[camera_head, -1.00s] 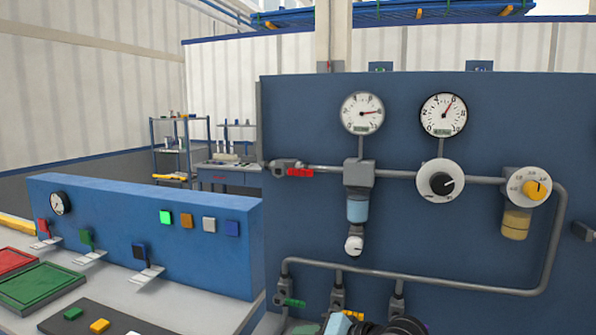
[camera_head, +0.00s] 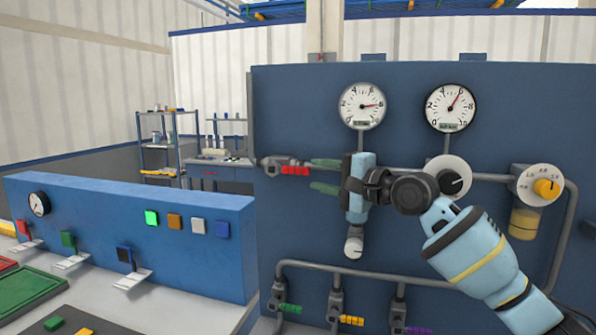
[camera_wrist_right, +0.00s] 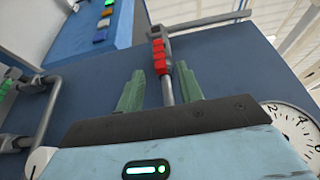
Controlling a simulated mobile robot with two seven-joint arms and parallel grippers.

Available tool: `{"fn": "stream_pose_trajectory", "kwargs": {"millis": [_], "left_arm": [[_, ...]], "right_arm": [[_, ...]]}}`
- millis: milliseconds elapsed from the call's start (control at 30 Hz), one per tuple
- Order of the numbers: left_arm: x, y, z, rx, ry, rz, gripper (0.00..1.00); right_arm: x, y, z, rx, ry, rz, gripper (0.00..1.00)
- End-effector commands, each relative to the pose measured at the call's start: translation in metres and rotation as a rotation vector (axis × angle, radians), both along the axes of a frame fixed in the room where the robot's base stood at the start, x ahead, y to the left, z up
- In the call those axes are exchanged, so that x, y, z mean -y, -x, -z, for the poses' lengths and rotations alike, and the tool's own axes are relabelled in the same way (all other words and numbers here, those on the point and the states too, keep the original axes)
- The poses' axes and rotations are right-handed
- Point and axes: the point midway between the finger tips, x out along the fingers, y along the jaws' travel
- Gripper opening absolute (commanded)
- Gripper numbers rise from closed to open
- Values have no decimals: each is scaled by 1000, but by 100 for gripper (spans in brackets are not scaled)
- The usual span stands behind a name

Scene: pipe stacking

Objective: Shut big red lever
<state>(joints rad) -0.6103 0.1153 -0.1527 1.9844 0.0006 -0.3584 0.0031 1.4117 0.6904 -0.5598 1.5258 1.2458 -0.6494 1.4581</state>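The big red lever (camera_head: 295,171) sits on a valve at the left end of the upper grey pipe on the blue panel. It lies along the pipe, pointing right. My right gripper (camera_head: 316,176) is just right of the lever, its green fingers apart, one above and one below the pipe line. In the right wrist view the red lever (camera_wrist_right: 158,56) is ahead of the open fingers (camera_wrist_right: 158,84), with the pipe running between them. No contact with the lever shows. My left gripper is not in view.
Two white gauges (camera_head: 361,106) are above the pipe. A white-and-black dial (camera_head: 453,181) and a yellow knob (camera_head: 546,187) are to the right. Below are smaller green (camera_head: 290,308), yellow (camera_head: 351,320) and purple levers. A blue console (camera_head: 130,230) stands at the left.

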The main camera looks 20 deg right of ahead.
Motion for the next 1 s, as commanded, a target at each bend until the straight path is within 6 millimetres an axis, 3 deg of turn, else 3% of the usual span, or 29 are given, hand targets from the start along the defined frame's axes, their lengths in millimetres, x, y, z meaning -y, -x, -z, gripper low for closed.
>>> {"fn": "stream_pose_trajectory", "kwargs": {"millis": [300, 500, 900, 1000], "left_arm": [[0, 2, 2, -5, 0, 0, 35], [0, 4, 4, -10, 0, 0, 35], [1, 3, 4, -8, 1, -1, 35], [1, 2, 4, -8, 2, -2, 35]], "right_arm": [[-26, -37, 0, 1, 1, -1, 37], [-35, -52, 0, 0, 0, 0, 37], [-38, -56, 0, 1, 3, 0, 37], [-37, -56, 0, 1, 3, 0, 24]]}}
